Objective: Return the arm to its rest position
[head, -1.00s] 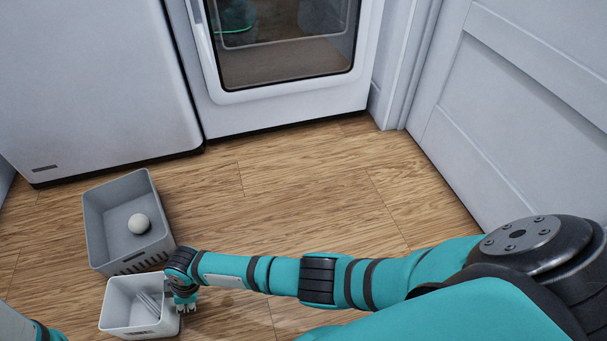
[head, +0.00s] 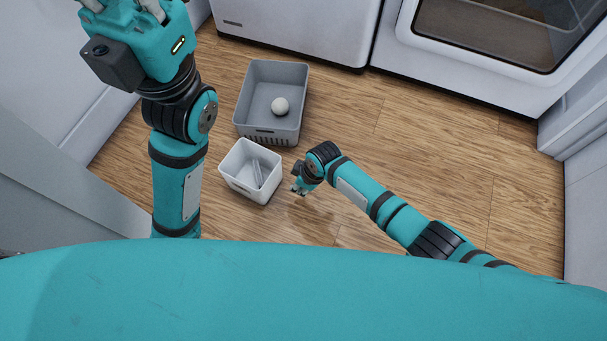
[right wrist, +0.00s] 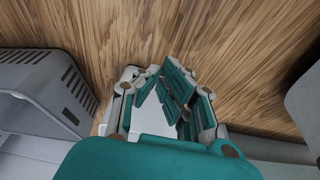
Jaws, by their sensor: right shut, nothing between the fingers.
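My right gripper (head: 298,187) hangs low over the floor, just right of the small white basket (head: 233,180). In the right wrist view my right gripper's fingers (right wrist: 172,88) are shut with nothing between them, and wood floor shows beyond. My right arm reaches in from the lower right, still extended. My left gripper (head: 122,8) is raised at the top left. Its fingertips are cut off by the top edge, so its opening cannot be judged.
A grey basket (head: 243,118) with a white ball (head: 280,106) stands behind the white basket, which holds thin pale pieces (head: 257,174). White appliances (head: 290,28) line the back. A pale wall panel is at left. Wood floor (head: 390,125) is clear at right.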

